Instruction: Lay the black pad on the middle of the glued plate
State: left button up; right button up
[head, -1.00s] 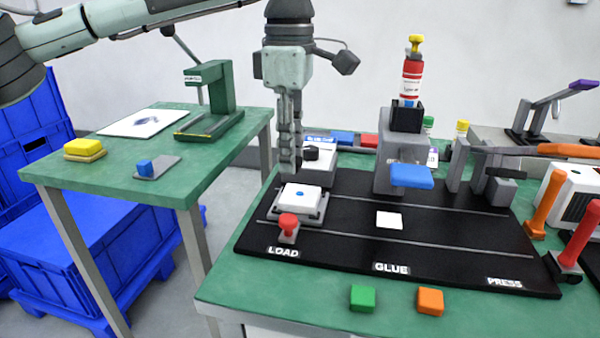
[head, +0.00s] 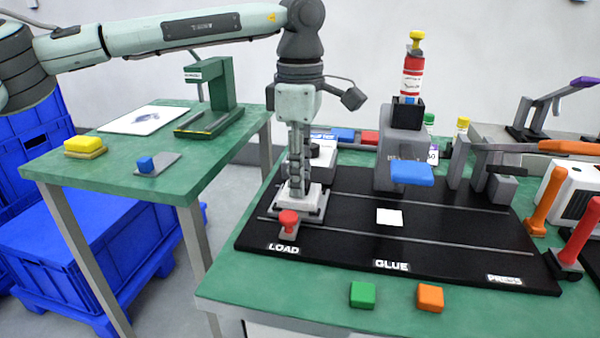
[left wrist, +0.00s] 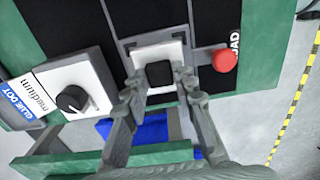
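The white plate (head: 313,197) sits in its holder at the LOAD end of the black board, and it also shows in the left wrist view (left wrist: 142,56). The black pad (left wrist: 159,75) shows between my left fingertips, over the middle of the plate. I cannot tell whether it rests on the plate or is just above it. My left gripper (head: 298,187) points straight down over the plate, its fingertips at two sides of the pad, apparently shut on it. The plate's blue glue dot is hidden now. My right gripper is not in view.
A red button (head: 289,222) stands close in front of the plate. A dial box (left wrist: 75,95) with a black knob is beside it. The glue dispenser (head: 402,150) stands to the right, with a white square (head: 389,217) on the board before it. Green (head: 363,295) and orange (head: 430,297) blocks lie in front.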

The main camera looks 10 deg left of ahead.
pick_arm(q)
jog(key=o, duration=0.3)
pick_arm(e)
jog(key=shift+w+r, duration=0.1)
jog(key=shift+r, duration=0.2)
pick_arm(q)
jog(key=shift+r, duration=0.3)
notch_tip(320, 180, up, 2)
jog(key=shift+r, duration=0.2)
jog(key=shift+r+p, duration=0.35)
jog(key=shift+r, duration=4.35)
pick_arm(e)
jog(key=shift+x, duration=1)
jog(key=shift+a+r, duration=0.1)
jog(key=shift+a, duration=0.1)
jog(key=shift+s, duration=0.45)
